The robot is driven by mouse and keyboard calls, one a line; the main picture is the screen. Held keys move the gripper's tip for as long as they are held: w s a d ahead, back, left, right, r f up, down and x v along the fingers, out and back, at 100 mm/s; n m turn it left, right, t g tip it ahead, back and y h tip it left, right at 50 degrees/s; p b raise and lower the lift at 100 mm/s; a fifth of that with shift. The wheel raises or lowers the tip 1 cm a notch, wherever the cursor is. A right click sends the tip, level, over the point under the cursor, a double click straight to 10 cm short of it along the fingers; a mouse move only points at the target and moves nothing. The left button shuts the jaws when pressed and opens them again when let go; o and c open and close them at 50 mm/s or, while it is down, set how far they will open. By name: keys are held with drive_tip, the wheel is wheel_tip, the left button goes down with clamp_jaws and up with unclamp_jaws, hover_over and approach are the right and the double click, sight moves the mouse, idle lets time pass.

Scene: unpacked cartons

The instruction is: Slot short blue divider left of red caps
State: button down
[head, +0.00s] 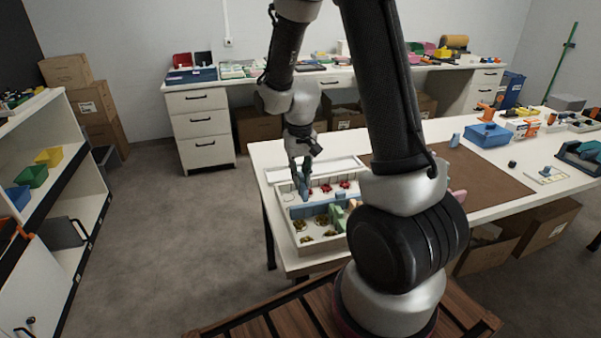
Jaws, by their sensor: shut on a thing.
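My gripper (299,172) points down over the left back part of a white tray (287,226) on the near table. It is shut on a short blue divider (303,188), held upright. The divider is at the back row, left of the red caps (326,188). The view is too small to tell whether its lower edge sits in a slot or is above it. A longer blue divider (306,211) runs across the tray. Gold-coloured pieces (304,225) lie in front of it. My arm hides the tray's right end.
Light green pieces (338,217) stand in the tray near my arm. A brown mat (480,180) covers the table's middle. A blue bin (487,135) and small boxes stand farther right. Shelves (75,200) are at left, with open floor between.

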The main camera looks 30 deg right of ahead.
drive_tip(key=shift+f, duration=1.85)
drive_tip(key=c, duration=1.4)
unclamp_jaws()
drive_tip(key=shift+o, duration=0.2)
drive_tip(key=shift+r, duration=0.1)
wheel_tip(320, 180, up, 12)
drive_tip(key=shift+f, duration=0.1)
